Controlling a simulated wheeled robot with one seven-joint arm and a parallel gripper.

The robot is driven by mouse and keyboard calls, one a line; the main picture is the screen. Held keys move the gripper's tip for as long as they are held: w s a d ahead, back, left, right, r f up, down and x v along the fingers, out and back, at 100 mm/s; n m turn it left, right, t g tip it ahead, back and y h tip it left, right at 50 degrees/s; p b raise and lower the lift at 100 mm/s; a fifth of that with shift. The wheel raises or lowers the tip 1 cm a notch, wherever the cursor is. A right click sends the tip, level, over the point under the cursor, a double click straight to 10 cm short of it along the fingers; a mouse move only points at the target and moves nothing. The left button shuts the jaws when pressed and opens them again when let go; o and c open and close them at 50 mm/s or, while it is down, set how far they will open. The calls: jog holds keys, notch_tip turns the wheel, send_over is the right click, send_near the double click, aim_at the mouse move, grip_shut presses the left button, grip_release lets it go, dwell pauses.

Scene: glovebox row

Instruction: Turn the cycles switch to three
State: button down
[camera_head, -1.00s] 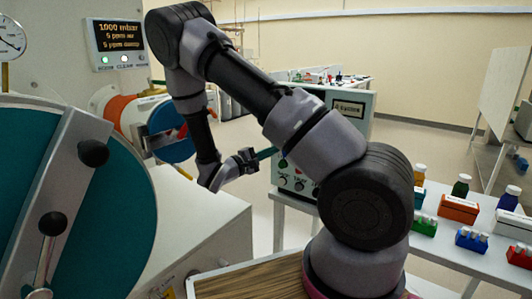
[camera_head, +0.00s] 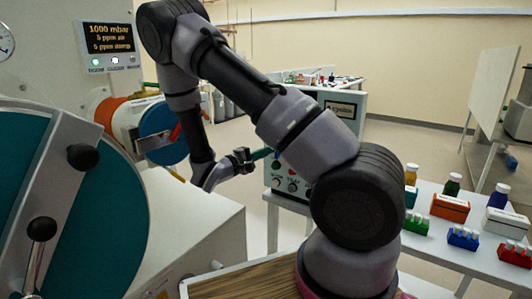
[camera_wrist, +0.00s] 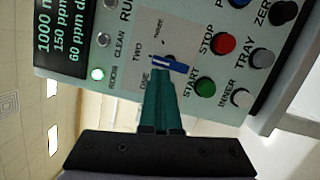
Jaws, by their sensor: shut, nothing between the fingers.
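The cycles switch (camera_wrist: 173,65) is a small blue bar knob on a light panel in the wrist view, with the labels ONE, TWO and THREE around it. The bar lies nearly level in that picture, its left end towards TWO. My gripper (camera_wrist: 165,72) shows as shut teal fingers with tips right at the knob, below it in the picture. Nothing is held. I cannot tell whether the tips touch the knob. In the head view my gripper (camera_head: 263,154) is at the left side of the control box (camera_head: 350,100). My arm hides much of the box, and the switch is not visible there.
The green START button (camera_wrist: 205,87), red STOP button (camera_wrist: 224,43) and grey INNER button (camera_wrist: 242,98) sit close to the right. A lit display (camera_wrist: 58,35) is at left. A table with bottles and small boxes (camera_head: 450,207) stands right of my arm.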

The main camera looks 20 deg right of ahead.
jog(key=m, duration=0.3)
jog(key=m+y, duration=0.1)
jog(key=shift+s+d+r+g, duration=0.25)
jog(key=shift+s+r+g, duration=0.1)
jog(key=shift+r+g, duration=0.05)
jog(key=shift+s, duration=0.1)
jog(key=shift+r, duration=0.1)
dwell(0.5)
